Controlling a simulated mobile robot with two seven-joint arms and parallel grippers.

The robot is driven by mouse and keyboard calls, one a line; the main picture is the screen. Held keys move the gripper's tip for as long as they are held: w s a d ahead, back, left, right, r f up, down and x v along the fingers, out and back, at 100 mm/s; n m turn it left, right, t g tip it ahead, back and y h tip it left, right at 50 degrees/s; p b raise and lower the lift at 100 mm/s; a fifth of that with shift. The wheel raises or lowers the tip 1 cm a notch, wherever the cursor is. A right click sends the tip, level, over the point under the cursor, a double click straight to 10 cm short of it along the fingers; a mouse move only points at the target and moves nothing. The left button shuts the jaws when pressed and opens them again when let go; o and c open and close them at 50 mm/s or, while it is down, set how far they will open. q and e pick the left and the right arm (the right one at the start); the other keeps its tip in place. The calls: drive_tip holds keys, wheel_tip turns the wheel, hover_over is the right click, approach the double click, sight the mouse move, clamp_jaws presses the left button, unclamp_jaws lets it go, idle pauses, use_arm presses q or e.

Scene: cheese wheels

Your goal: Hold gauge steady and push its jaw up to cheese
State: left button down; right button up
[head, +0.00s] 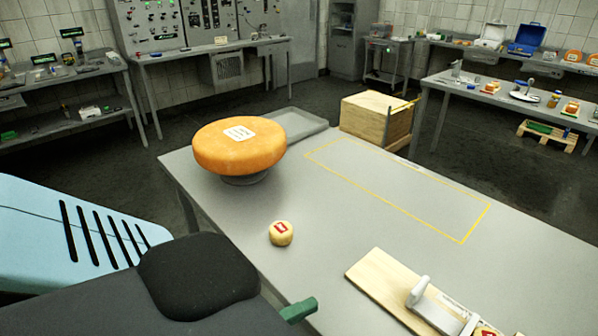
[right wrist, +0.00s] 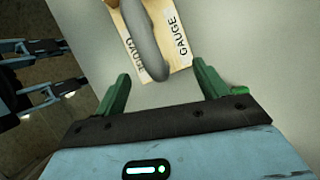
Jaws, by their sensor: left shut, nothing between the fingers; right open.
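The gauge (head: 385,283) is a pale wooden board with a light grey upright jaw (head: 418,291), at the lower right of the table in the head view. A small cheese with a red label (head: 485,331) shows at its near end, cut off by the frame edge. In the right wrist view the gauge board (right wrist: 181,58) bears the word GAUGE, and a grey curved part lies over it. My right gripper (right wrist: 162,72) is open, its green fingers spread in front of the board with nothing between them. My left gripper (head: 299,310) is shut and empty, left of the gauge.
A small round cheese with a red label (head: 281,233) stands alone mid-table. A big orange wheel (head: 225,150) sits on a dark round stand at the far left, by a grey tray (head: 300,128). A wooden box (head: 372,120) stands at the back. The yellow-outlined area is empty.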

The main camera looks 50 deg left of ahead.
use_arm(q)
drive_tip(key=shift+t, duration=0.5)
drive_tip(key=shift+w+r+p, duration=0.15)
drive_tip(key=shift+r+p, duration=0.35)
drive_tip(key=shift+r, duration=0.65)
drive_tip(key=shift+w+r+p, duration=0.1)
drive_tip(key=shift+r+p, duration=0.4)
drive_tip(key=shift+r, duration=0.6)
use_arm(e)
drive_tip(key=v, duration=0.7)
use_arm(q)
drive_tip(key=shift+f+b, duration=0.35)
drive_tip(key=shift+f, duration=0.35)
use_arm(e)
drive_tip(key=v, duration=0.7)
drive_tip(key=shift+r, duration=0.35)
use_arm(q)
drive_tip(key=shift+s, duration=0.15)
use_arm(e)
drive_tip(key=shift+s+d+f, duration=0.1)
drive_tip(key=shift+s+d, duration=0.05)
